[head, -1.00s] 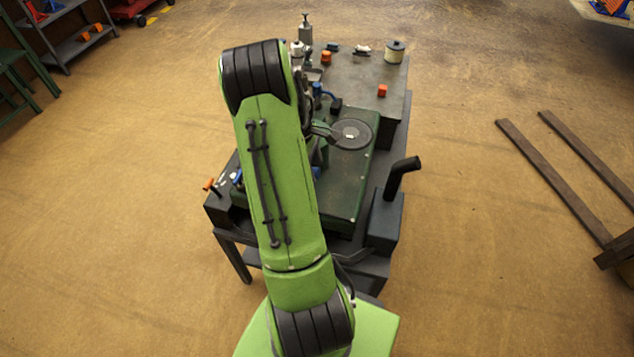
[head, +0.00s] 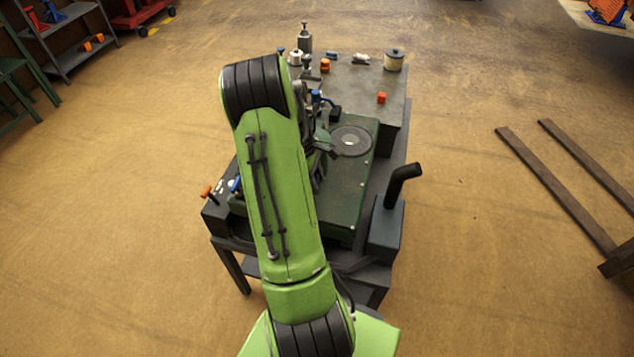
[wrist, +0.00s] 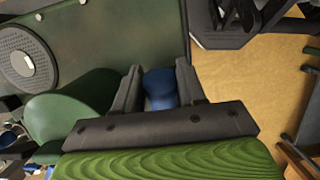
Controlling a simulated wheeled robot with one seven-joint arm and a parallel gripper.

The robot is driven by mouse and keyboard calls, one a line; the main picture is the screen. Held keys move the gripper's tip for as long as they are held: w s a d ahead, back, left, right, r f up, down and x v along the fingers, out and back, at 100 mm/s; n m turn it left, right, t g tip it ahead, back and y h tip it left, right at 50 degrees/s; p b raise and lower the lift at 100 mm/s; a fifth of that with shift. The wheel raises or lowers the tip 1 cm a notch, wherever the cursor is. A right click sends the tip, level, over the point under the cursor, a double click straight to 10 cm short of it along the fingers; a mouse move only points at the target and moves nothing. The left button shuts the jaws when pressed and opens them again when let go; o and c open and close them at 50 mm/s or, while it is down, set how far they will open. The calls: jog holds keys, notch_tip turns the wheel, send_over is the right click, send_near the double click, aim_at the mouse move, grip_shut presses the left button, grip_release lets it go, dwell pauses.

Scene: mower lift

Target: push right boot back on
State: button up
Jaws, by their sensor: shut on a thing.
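In the wrist view my gripper (wrist: 160,88) has its two dark fingers either side of a blue boot (wrist: 160,90) and is shut on it. The boot's lower end is hidden by the gripper body. A green machine deck (wrist: 120,35) lies beyond the fingers, with a rounded green cover (wrist: 75,108) to the left. In the head view the deck (head: 345,195) shows, but my arm hides the gripper and the held boot. Whether the boot touches a plug cannot be told. Another blue part (head: 236,185) shows left of my arm.
A round grey disc (head: 350,141) sits on the deck. A black upright pipe (head: 400,185) stands at the right. Open floor lies on both sides.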

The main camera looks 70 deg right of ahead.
jog(key=shift+w+a+r+p, duration=0.1)
jog(key=shift+w+r+p, duration=0.1)
jog(key=shift+w, duration=0.35)
jog(key=shift+w+a+r+p, duration=0.1)
jog(key=shift+w+r+p, duration=0.1)
jog(key=shift+w, duration=0.3)
jog(key=shift+w+a, duration=0.1)
jog(key=shift+w, duration=1.05)
jog(key=shift+w+a+f, duration=0.15)
jog(key=shift+w+f, duration=0.15)
jog(key=shift+w, duration=0.5)
jog(key=shift+w+a+f, duration=0.15)
jog(key=shift+w+f, duration=0.1)
jog(key=shift+w, duration=0.5)
jog(key=shift+c, duration=0.3)
jog(key=shift+w+a+f, duration=0.15)
jog(key=shift+w+f, duration=0.65)
jog(key=shift+w, duration=0.25)
jog(key=shift+w+a+f+b, duration=0.15)
jog(key=shift+w+f+b, duration=0.6)
jog(key=shift+f, duration=0.25)
jog(key=o, duration=0.7)
jog(key=shift+r, duration=0.1)
jog(key=shift+r, duration=0.1)
